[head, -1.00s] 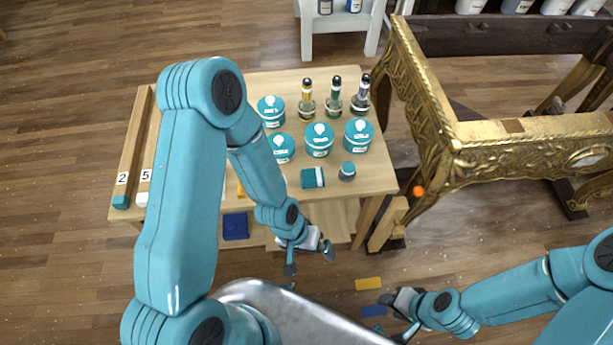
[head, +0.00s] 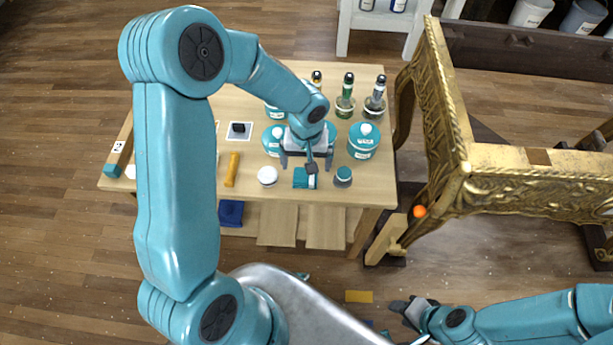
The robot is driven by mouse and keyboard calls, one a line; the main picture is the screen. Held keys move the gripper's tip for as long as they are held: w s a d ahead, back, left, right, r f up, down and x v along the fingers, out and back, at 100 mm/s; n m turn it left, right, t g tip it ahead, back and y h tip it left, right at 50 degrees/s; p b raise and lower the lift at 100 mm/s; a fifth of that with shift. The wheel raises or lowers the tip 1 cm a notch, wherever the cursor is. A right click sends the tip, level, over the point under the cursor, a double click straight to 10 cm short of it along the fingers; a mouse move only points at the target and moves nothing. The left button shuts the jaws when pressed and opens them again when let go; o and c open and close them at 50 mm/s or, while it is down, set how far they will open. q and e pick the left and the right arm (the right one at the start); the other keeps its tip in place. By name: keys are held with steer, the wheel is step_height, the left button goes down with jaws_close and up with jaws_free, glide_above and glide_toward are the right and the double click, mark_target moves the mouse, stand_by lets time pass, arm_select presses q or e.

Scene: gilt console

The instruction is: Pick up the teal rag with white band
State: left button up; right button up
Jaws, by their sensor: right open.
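The teal rag with white band (head: 300,179) lies near the front edge of the wooden bench. My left gripper (head: 307,162) is over it, its fingers spread apart on either side. Part of the gripper covers some of the rag, and I cannot tell whether they touch. My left gripper looks open and empty. My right gripper (head: 406,319) is open and empty, low over the floor at the bottom, away from the bench.
A white-topped jar (head: 267,176) and a small grey-teal jar (head: 343,176) flank the rag. Teal tubs (head: 363,141) and bottles (head: 376,92) stand behind. The gilt console (head: 450,130) stands right of the bench (head: 378,185).

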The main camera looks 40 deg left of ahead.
mark_target(305, 175)
arm_select(q)
steer(key=f, duration=0.7)
steer(key=shift+a, duration=0.25)
steer(key=shift+r, duration=0.1)
steer(key=c, duration=1.1)
